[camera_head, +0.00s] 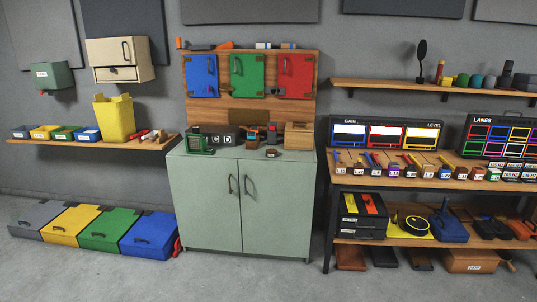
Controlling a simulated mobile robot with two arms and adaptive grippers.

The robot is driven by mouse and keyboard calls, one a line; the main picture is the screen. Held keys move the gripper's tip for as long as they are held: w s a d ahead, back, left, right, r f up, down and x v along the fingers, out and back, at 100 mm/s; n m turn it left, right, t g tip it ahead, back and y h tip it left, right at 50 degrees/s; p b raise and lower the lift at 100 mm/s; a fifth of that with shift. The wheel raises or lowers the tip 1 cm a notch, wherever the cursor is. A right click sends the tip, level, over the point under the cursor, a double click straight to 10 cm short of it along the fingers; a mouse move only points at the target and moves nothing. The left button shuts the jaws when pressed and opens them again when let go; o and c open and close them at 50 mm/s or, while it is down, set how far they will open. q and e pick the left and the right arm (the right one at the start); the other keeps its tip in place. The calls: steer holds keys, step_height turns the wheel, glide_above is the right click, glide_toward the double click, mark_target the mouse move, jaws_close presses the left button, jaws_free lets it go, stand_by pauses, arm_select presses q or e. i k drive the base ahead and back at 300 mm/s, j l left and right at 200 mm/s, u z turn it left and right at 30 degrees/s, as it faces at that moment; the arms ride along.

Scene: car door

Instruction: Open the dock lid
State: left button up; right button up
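No part is clearly marked as the dock, so I cannot tell which lid is the dock lid. On the pale green cabinet (205,200) stand a dark green device (200,144) at the left, small dark items in the middle, and a wooden box (299,136) at the right. Low lidded boxes with handles lie on the floor at the left: grey (42,218), yellow (72,225), green (108,230) and blue (149,235). Their lids look shut. Neither of my grippers is in view.
Blue (202,70), green (247,68) and red (296,70) doors hang on the wooden back panel. A shelf (95,146) with bins and a yellow container (114,118) is at the left. A crowded workbench (435,185) fills the right. The front floor (190,280) is clear.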

mark_target(207, 131)
steer(key=i, duration=1.75)
steer(key=i+u, duration=0.1)
steer(key=i, duration=0.45)
steer(key=i+l+u, duration=0.1)
steer(key=i, duration=0.45)
steer(key=i+l+u, duration=0.1)
steer(key=i, duration=0.45)
steer(key=i+l+u, duration=0.1)
steer(key=u, duration=0.15)
